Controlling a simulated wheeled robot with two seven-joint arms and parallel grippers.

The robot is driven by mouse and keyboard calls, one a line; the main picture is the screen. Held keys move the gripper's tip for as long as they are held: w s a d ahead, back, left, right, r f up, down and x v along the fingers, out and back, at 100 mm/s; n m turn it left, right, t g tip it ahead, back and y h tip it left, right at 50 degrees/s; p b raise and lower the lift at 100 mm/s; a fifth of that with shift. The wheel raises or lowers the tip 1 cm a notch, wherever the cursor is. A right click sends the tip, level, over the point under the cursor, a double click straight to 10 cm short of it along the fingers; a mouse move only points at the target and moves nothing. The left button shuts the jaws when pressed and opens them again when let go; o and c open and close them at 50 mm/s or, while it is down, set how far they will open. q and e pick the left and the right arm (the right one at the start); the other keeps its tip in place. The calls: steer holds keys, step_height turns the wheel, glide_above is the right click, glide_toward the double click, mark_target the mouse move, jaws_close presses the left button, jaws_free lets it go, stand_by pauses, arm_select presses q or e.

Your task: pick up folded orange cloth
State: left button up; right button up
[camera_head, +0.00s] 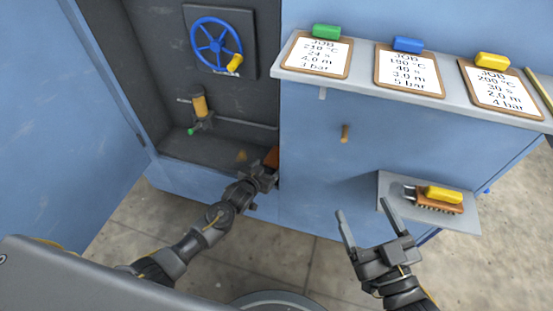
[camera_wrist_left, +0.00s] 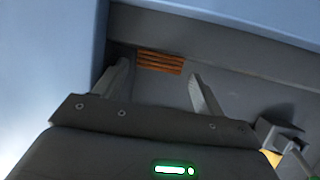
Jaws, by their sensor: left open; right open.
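The folded orange cloth (camera_head: 272,157) lies at the right end of the dark recess in the blue cabinet, mostly hidden by the cabinet wall. In the left wrist view the cloth (camera_wrist_left: 160,62) shows as a stack of orange layers ahead of my left gripper (camera_wrist_left: 161,72). The cloth lies between the open fingers' directions, nearer the left finger; I cannot tell if they touch. In the head view my left gripper (camera_head: 266,172) is at the recess opening, just below the cloth. My right gripper (camera_head: 364,207) is open and empty, in front of the cabinet, left of the small shelf.
An open blue door (camera_head: 60,100) stands left. A side shelf (camera_head: 465,222) bears a brush (camera_head: 440,205). Clipboards (camera_head: 317,56) lie on the ledge above. A peg (camera_head: 345,132) sticks out.

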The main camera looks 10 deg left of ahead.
mark_target(272, 160)
arm_select(q)
steer(key=shift+b+x, duration=0.4)
steer(key=shift+x, duration=0.95)
arm_select(e)
steer(key=r, duration=0.1)
steer(key=r+t+y, duration=0.1)
steer(key=s+r+t+y, duration=0.1)
steer(key=shift+a+r+n, duration=0.1)
steer(key=shift+a+n, duration=0.2)
arm_select(q)
steer(key=shift+c, duration=0.4)
steer(key=c, duration=0.7)
steer(key=shift+c, duration=0.2)
steer(key=shift+r, duration=0.1)
arm_select(e)
steer(key=shift+w, duration=0.1)
